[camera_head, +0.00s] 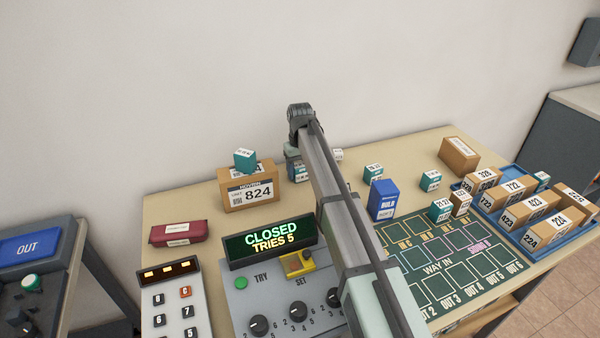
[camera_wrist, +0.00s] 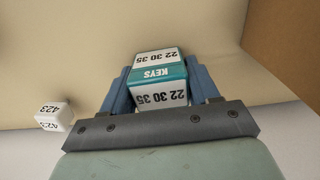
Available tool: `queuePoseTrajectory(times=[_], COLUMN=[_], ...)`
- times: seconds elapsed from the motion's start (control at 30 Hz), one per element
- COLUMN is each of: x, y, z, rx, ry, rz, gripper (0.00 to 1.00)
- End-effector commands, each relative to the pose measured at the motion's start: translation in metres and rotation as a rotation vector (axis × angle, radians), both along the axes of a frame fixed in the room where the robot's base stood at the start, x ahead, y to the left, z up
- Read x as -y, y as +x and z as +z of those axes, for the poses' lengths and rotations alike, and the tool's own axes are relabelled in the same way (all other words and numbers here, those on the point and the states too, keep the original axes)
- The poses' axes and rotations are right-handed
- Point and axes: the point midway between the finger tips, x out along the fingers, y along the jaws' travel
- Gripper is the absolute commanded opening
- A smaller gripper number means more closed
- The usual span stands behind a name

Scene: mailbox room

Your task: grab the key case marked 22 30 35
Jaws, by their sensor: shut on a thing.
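The key case (camera_wrist: 172,73), teal and white and marked 22 30 35 with the word KEYS, sits between the two blue fingers of my gripper (camera_wrist: 158,88) in the wrist view. The fingers are shut on its sides. In the head view my arm reaches to the back of the table and largely hides the gripper. Teal and white parts show beside the arm there, but their marks are too small to read.
A brown box marked 824 (camera_head: 250,193) with a teal case (camera_head: 245,158) on top stands left of my arm. A blue bulb box (camera_head: 383,200) and several teal cases stand right of it. A white block marked 423 (camera_wrist: 54,116) lies left of my gripper.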

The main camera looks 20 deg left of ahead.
Motion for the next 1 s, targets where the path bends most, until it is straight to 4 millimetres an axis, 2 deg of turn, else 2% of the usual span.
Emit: queuePoseTrajectory(times=[0.03,0.27,0.57,0.67,1.0], x=[0.0,0.0,0.0,-0.001,-0.001], y=[0.0,0.0,0.0,0.001,0.001], z=[0.0,0.0,0.004,0.015,0.073], rx=[0.0,0.0,0.001,0.001,0.001], ry=[0.0,0.0,0.001,0.001,0.001], rz=[0.0,0.0,0.0,0.0,0.0], gripper=[0.49,0.27,0.27,0.27,0.27])
